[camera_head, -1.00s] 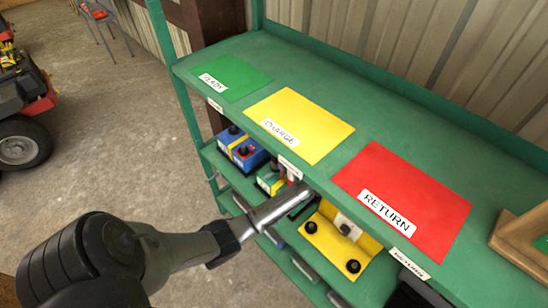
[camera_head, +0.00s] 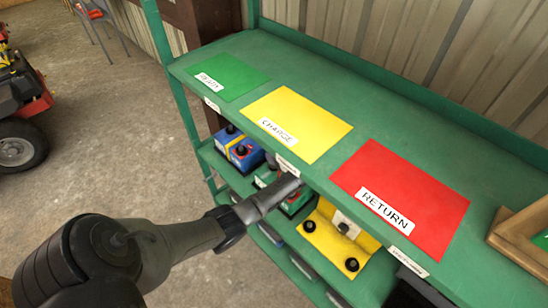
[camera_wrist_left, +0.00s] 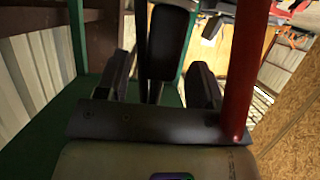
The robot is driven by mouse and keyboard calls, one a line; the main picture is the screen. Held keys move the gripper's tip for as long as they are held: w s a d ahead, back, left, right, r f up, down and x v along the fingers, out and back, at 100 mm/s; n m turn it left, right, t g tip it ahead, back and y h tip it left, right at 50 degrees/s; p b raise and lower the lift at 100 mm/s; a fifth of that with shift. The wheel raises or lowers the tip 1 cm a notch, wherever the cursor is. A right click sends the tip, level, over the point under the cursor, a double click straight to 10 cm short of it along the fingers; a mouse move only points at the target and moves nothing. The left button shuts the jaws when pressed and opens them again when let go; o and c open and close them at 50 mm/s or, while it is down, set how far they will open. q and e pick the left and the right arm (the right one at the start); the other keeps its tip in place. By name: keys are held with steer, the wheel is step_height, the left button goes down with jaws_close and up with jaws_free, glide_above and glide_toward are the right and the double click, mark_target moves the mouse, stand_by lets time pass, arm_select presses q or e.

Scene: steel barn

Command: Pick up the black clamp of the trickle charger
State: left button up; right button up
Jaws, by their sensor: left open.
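My left gripper (camera_head: 290,184) reaches under the front edge of the green shelf's top board, toward the lower level. Its fingertips are largely hidden in the head view. In the left wrist view the left gripper (camera_wrist_left: 157,76) is open, with one dark finger on each side. A long black part (camera_wrist_left: 165,48), which looks like the black clamp, shows between the fingers; I cannot tell whether they touch it. A red bar (camera_wrist_left: 243,65), perhaps the red clamp, stands close at the right finger. The charger itself is not clearly seen. My right gripper is out of view.
The top board (camera_head: 330,107) carries a green mat (camera_head: 232,72), a yellow mat (camera_head: 298,112) and a red mat (camera_head: 420,185). Below stand a blue battery (camera_head: 245,155) and a yellow block (camera_head: 325,240) with black knobs. A wooden tray (camera_head: 515,235) is at right.

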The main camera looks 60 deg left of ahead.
arm_select(q)
steer(key=shift+x, duration=1)
steer(key=shift+c, duration=0.3)
jaws_close()
